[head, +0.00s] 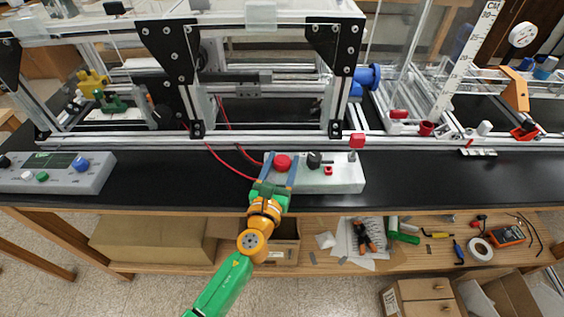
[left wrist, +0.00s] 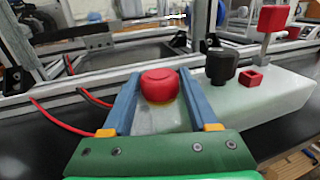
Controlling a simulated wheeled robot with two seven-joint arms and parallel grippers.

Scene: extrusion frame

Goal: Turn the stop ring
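A grey-white control box (head: 335,178) stands on the black bench top near its front edge. It carries a red round stop knob (head: 281,162) at its left end, also in the left wrist view (left wrist: 160,86). I cannot make out a separate ring; only a thin yellowish edge shows under the knob. My left gripper (head: 281,170) reaches in from the front with its blue fingers on either side of the knob. In the left wrist view its fingers (left wrist: 160,98) stand apart with narrow gaps beside the knob, so it looks open. My right gripper is not in view.
To the knob's right, the box carries a black knob (head: 314,160), a small red square part (head: 328,170) and a red block on a post (head: 357,141). Red cables run behind. The aluminium extrusion frame (head: 265,139) stands behind. A control panel (head: 55,172) lies left. Bench is clear between.

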